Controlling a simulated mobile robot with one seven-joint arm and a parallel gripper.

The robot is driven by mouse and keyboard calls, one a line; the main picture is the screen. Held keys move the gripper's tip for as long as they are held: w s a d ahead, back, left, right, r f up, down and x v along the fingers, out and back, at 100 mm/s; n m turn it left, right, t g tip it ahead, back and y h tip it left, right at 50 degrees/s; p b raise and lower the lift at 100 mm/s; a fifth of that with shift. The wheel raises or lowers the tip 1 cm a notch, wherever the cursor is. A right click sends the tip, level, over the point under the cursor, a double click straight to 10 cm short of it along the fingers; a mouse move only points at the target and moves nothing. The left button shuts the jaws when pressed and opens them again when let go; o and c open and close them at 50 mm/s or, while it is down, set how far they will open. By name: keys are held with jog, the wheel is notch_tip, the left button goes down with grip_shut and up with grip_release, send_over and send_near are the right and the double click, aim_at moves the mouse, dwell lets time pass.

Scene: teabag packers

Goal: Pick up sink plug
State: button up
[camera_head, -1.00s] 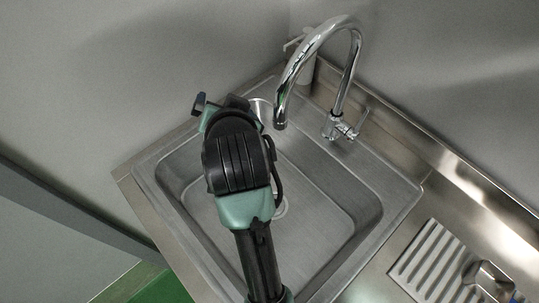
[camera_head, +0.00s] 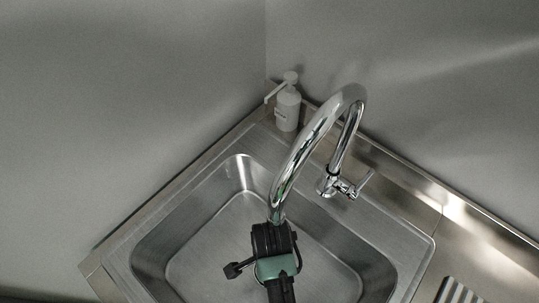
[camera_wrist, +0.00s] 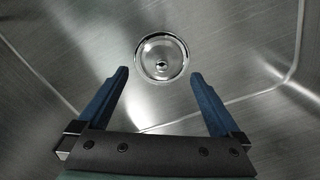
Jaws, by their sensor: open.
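The sink plug (camera_wrist: 162,58) is a round, shiny metal disc with a small knob at its middle. It sits at the drain in the floor of the steel sink (camera_head: 222,238), and shows in the wrist view just beyond my fingertips. My gripper (camera_wrist: 158,75) is open, with two blue fingers spread apart and nothing between them. The fingers point toward the plug and do not touch it. In the head view my wrist is over the sink basin, and the fingers and plug are hidden.
A tall chrome faucet (camera_head: 312,140) arches over the basin, close to my wrist in the head view. A white pump bottle (camera_head: 287,108) stands in the back corner by the walls. A striped rack (camera_head: 458,293) lies on the right counter. The basin floor around the plug looks clear.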

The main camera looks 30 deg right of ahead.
notch_tip(320, 180, down, 4)
jog(key=shift+w+f, duration=0.1)
jog(key=shift+f, duration=0.1)
jog(key=shift+c, duration=0.2)
jog(key=c, duration=1.1)
jog(key=shift+r, duration=0.1)
